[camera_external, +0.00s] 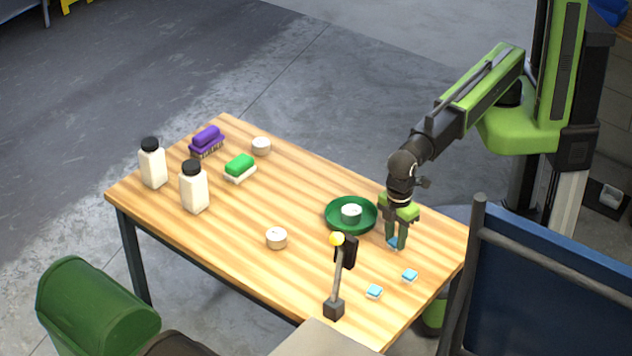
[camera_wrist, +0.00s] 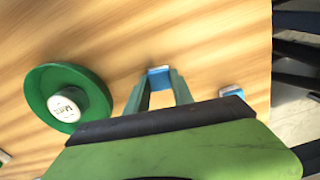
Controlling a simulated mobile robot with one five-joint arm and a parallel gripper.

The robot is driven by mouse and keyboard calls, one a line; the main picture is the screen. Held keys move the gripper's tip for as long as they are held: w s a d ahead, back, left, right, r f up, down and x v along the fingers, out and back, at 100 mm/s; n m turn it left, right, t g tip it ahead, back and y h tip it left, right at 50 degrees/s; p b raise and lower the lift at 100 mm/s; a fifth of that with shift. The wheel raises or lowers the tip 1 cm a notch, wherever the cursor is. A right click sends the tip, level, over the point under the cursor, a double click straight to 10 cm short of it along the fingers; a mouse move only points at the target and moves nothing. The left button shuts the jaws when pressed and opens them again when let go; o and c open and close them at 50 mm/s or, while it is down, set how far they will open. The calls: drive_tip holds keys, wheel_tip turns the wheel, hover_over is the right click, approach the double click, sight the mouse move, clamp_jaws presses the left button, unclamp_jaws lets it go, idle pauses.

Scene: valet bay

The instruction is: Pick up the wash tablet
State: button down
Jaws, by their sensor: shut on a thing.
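My gripper (camera_external: 397,241) points down over the right part of the wooden table, just right of the green dish. It is shut on a blue and white wash tablet (camera_external: 392,243), mostly hidden by the fingers. In the wrist view the held tablet (camera_wrist: 158,77) shows between the fingertips. It is at or very near the table top; I cannot tell if it touches. Two more blue and white tablets lie nearer the front, one at the right (camera_external: 410,276) and one left of it (camera_external: 374,292). One loose tablet also shows in the wrist view (camera_wrist: 231,91).
The green dish (camera_external: 332,225) holds a white tin (camera_external: 351,213). Other tins, a green brush (camera_external: 240,167), a purple brush (camera_external: 206,140) and two white bottles (camera_external: 194,188) stand farther left. The table's middle is mostly clear.

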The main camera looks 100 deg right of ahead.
sight(394, 238)
drive_tip(key=r+p, duration=0.3)
drive_tip(key=d+r+p, duration=0.1)
drive_tip(key=r+p, duration=0.1)
drive_tip(key=shift+r, duration=0.15)
drive_tip(key=w+d+r+p, duration=0.2)
drive_tip(key=d+r+p, duration=0.3)
drive_tip(key=d, duration=0.5)
drive_tip(key=shift+w+d+r+p, duration=0.2)
drive_tip(key=shift+w+r+p, duration=0.15)
drive_tip(key=shift+p, duration=0.1)
drive_tip(key=shift+d, duration=0.1)
